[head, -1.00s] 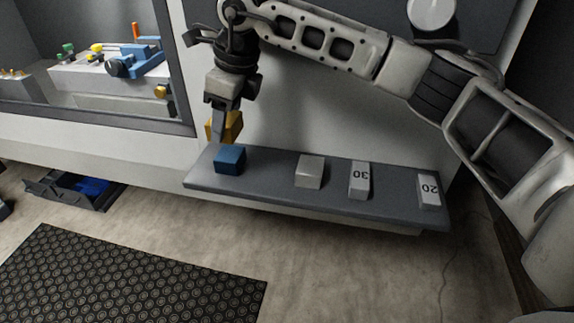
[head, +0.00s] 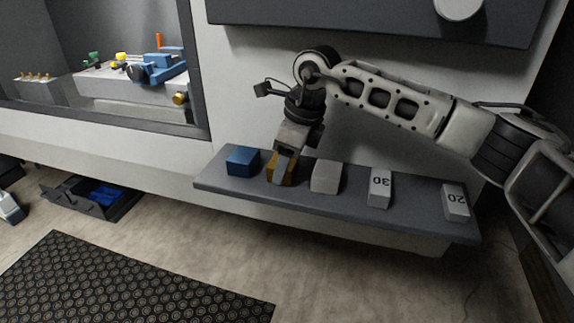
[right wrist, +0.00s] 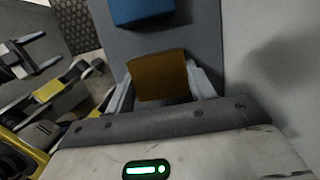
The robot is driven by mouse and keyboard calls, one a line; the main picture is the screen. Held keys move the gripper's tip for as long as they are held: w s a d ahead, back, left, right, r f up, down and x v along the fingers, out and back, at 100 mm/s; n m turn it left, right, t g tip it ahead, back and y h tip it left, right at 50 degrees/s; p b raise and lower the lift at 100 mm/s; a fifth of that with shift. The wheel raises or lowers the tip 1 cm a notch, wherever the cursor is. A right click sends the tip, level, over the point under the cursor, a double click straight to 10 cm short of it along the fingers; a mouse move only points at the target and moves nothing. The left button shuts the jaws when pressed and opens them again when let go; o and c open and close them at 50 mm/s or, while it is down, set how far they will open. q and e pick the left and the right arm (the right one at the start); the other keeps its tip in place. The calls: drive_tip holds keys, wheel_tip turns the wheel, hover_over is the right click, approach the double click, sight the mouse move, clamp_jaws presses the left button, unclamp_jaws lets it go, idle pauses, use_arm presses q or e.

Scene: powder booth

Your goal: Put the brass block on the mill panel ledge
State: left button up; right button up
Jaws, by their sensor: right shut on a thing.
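The brass block (head: 272,169) is at the ledge, between a blue block (head: 243,160) and a plain light grey block (head: 326,177). My right gripper (head: 282,172) points down and is shut on it. In the right wrist view the brass block (right wrist: 158,77) sits between the two fingers. It looks level with the ledge top, but I cannot tell whether it touches. The dark grey mill panel ledge (head: 415,200) runs below the panel. A pale part at the left edge of the head view may be my left gripper (head: 10,206); its jaws are unclear.
Blocks marked 30 (head: 380,187) and 20 (head: 455,201) stand further right on the ledge. The neighbouring blue and grey blocks are close to the gripper. A mill window (head: 202,80) is at left, a dark bin (head: 95,205) and black mat (head: 130,285) on the floor.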

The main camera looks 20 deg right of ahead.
drive_tip(key=o, duration=0.8)
drive_tip(key=shift+f, duration=0.15)
drive_tip(key=shift+c, duration=0.2)
drive_tip(key=o, duration=0.4)
